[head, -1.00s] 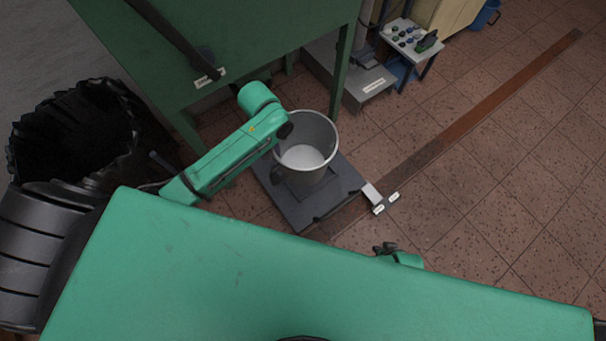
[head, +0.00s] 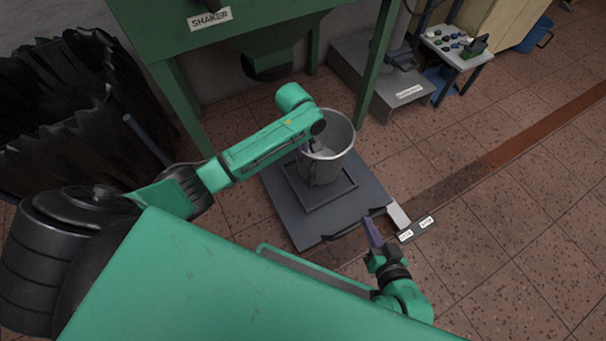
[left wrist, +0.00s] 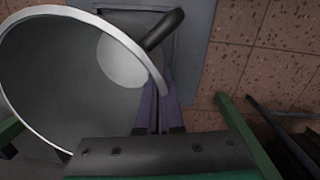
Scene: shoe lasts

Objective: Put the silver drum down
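The silver drum (head: 341,166), an open grey metal bucket with a pale inside bottom, is over the dark platform (head: 284,222). It looks nearly upright; I cannot tell whether its base touches the platform. My left gripper (head: 313,147) is at the drum's near left rim. In the left wrist view the drum (left wrist: 50,80) fills the left side, and the purple fingers of my left gripper (left wrist: 157,108) are close together on its rim. A dark bar (left wrist: 163,30) shows beyond the rim. My right gripper (head: 373,234) is empty near the platform's front right corner; its finger gap is unclear.
A green frame labelled SHAKER (head: 225,45) stands behind the platform. A small table with buttons (head: 457,47) and a grey floor unit (head: 375,80) are at the back. A black ragged-edged container (head: 75,110) is at left. The tiled floor at right is clear.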

